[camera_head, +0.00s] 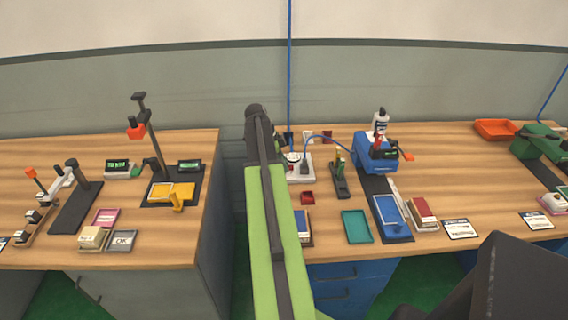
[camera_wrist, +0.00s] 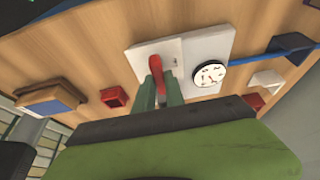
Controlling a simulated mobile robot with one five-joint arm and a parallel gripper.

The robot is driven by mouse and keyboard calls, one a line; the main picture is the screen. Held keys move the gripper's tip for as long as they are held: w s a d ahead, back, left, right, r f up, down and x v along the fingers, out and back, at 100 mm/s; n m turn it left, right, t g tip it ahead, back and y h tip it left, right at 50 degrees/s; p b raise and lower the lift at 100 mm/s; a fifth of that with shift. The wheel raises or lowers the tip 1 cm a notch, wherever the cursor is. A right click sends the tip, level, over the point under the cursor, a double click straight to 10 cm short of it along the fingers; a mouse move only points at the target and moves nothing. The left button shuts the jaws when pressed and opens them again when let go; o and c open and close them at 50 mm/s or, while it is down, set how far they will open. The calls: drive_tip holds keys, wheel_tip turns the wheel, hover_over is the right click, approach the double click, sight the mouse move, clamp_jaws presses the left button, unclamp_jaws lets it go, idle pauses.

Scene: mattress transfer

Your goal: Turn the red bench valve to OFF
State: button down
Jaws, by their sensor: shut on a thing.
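The red bench valve (camera_wrist: 157,68) shows in the wrist view as a small red lever on a white plate (camera_wrist: 208,42). My gripper (camera_wrist: 158,88) has its two green fingers on either side of the lever, shut on it. A round white gauge (camera_wrist: 209,73) sits on the same plate, to the right of the lever. I cannot read the ON or OFF marks.
A blue hose (camera_wrist: 262,56) runs from the gauge. A small red box (camera_wrist: 115,97) lies left of the plate. A gap separates the two benches.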

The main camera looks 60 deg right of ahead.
drive_tip(key=n+t+h, duration=0.1)
drive_tip(key=n, duration=0.3)
drive_tip(key=shift+a, duration=0.15)
drive_tip(key=n+t, duration=0.1)
drive_tip(key=n, duration=0.1)
drive_tip(key=n+h, duration=0.1)
drive_tip(key=n, duration=0.1)
drive_tip(key=shift+s+n+t, duration=0.15)
drive_tip(key=shift+n+t, duration=0.15)
drive_tip(key=shift+t, duration=0.1)
drive_tip(key=n+t, duration=0.1)
drive_tip(key=n, duration=0.3)
drive_tip(key=shift+s+t, duration=0.1)
drive_tip(key=shift+t, duration=0.3)
drive_tip(key=shift+s+n+t+y, duration=0.15)
drive_tip(key=shift+n+t, duration=0.3)
drive_tip(key=shift+n, duration=0.9)
drive_tip(key=shift+w+n+t+y, duration=0.1)
drive_tip(key=shift+n+t+y, duration=0.25)
drive_tip(key=shift+n, duration=1)
drive_tip(key=c, duration=1.5)
unclamp_jaws()
drive_tip(key=shift+f, duration=0.1)
drive_tip(key=shift+o, duration=0.5)
